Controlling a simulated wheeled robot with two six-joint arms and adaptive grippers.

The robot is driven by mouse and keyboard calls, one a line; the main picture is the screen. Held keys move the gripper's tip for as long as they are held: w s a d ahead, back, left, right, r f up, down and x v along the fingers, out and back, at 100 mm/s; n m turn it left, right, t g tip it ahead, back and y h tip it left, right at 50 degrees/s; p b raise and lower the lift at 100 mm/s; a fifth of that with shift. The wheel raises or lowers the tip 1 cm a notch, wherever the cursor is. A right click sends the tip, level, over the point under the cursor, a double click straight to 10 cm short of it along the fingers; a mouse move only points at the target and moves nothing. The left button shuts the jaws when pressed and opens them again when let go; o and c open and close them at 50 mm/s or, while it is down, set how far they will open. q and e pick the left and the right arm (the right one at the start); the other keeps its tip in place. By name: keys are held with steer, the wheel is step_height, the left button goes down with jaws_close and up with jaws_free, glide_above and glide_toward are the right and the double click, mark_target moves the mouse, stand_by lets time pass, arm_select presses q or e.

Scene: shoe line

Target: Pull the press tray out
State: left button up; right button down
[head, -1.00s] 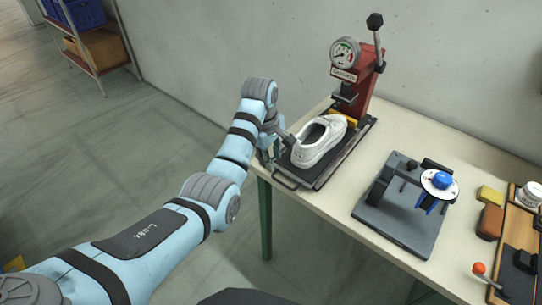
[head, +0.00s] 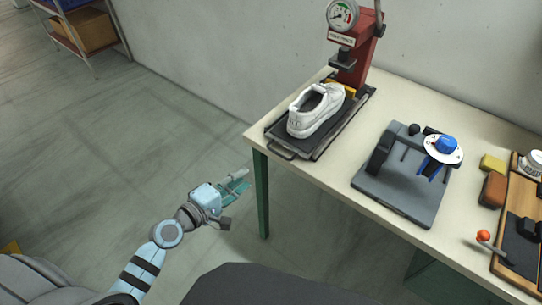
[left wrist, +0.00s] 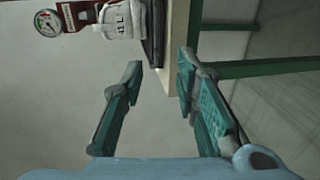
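The press tray (head: 322,145) is a dark flat plate with a bar handle (head: 281,151) at its front end. It stretches from under the red press (head: 353,60) to near the table's left edge. A white shoe (head: 314,112) rests on it, in front of the press head. The shoe also shows at the top of the left wrist view (left wrist: 122,20). My left gripper (head: 241,179) is open and empty, apart from the tray, off the table's left corner. Its two teal fingers are spread in the left wrist view (left wrist: 160,65). My right gripper is not in view.
A grey fixture with a blue knob (head: 446,144) stands right of the tray on the pale table (head: 330,182). Yellow and brown blocks (head: 493,188) and a wooden board lie farther right. A green table leg (head: 262,195) stands near my left gripper. Open floor lies left.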

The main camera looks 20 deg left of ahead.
mark_target(274, 152)
arm_select(q)
steer(key=b+x, duration=0.2)
steer(key=x, duration=1.2)
steer(key=shift+w+a, duration=0.1)
steer(key=shift+w, duration=0.1)
jaws_close()
